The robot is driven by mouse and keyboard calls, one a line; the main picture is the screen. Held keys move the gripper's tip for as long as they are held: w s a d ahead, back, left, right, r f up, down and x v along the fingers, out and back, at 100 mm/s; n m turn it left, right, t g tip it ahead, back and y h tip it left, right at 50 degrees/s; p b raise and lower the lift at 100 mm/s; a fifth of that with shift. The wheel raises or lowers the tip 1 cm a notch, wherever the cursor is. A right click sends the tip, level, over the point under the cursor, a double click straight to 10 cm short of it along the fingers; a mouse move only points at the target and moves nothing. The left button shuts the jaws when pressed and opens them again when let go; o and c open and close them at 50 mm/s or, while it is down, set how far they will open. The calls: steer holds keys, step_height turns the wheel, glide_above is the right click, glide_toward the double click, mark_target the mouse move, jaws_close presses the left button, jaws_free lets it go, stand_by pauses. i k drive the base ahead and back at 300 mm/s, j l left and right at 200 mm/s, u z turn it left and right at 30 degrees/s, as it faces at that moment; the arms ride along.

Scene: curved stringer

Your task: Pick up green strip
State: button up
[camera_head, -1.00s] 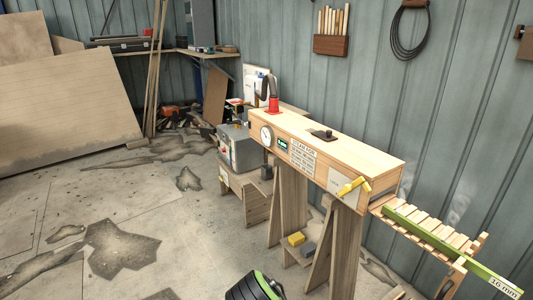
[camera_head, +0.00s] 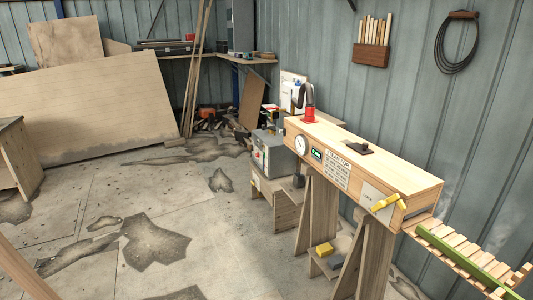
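The green strip (camera_head: 457,255) lies on a slatted wooden rack (camera_head: 436,226) at the lower right. It runs from the open-looking front end of a long wooden box (camera_head: 375,160) toward the bottom right, and its near end is cut off by the picture edge. My gripper is not in view.
The wooden box stands on wooden trestle legs and has a yellow handle (camera_head: 386,202), a gauge and a label. A grey machine (camera_head: 272,152) sits behind it. Large boards (camera_head: 90,105) lean at the left. The stained concrete floor (camera_head: 120,200) is largely clear.

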mark_target(483, 275)
steer(key=z, duration=1.65)
